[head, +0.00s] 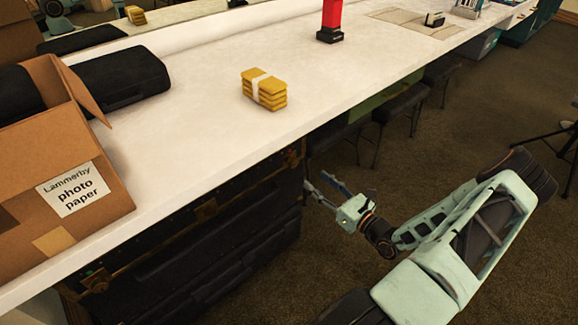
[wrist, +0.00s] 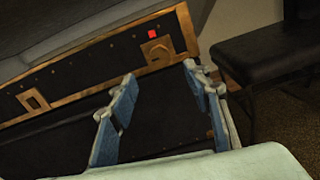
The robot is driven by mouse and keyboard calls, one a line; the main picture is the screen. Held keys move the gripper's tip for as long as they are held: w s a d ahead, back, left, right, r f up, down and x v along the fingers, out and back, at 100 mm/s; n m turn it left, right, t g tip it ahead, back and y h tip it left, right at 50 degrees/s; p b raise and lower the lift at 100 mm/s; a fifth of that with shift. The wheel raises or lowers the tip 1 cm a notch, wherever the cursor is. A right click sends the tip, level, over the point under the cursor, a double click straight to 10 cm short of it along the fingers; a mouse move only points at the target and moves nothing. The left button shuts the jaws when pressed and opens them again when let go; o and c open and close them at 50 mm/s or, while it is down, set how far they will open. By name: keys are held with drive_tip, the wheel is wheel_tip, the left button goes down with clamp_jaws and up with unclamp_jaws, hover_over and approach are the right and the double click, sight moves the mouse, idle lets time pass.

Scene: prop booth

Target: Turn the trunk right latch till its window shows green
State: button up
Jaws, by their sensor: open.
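The black trunk (head: 170,262) with brass edging stands under the white counter. Its right latch (wrist: 160,52) is a brass plate with a round knob, near the trunk's right end in the wrist view. The latch's small window (wrist: 152,33) shows red. My gripper (wrist: 160,73) is open, with nothing between its blue-padded fingers. In the wrist view its tips lie just below the latch, one to each side; contact is not visible. In the head view my gripper (head: 317,180) is beside the trunk's right end.
The leftmost latch (head: 96,280) shows a green spot. A black stool (wrist: 270,55) stands right of the trunk. The counter (head: 190,130) overhangs it and bears a cardboard box (head: 50,130) and yellow bundle (head: 264,89).

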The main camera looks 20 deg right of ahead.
sight(295, 164)
drive_tip(key=b+x, duration=0.2)
drive_tip(key=x, duration=0.8)
drive_tip(key=shift+w+b, duration=0.1)
drive_tip(key=shift+b, duration=0.2)
drive_tip(key=shift+c, duration=0.4)
drive_tip(key=c, duration=1.1)
drive_tip(key=shift+o, duration=0.2)
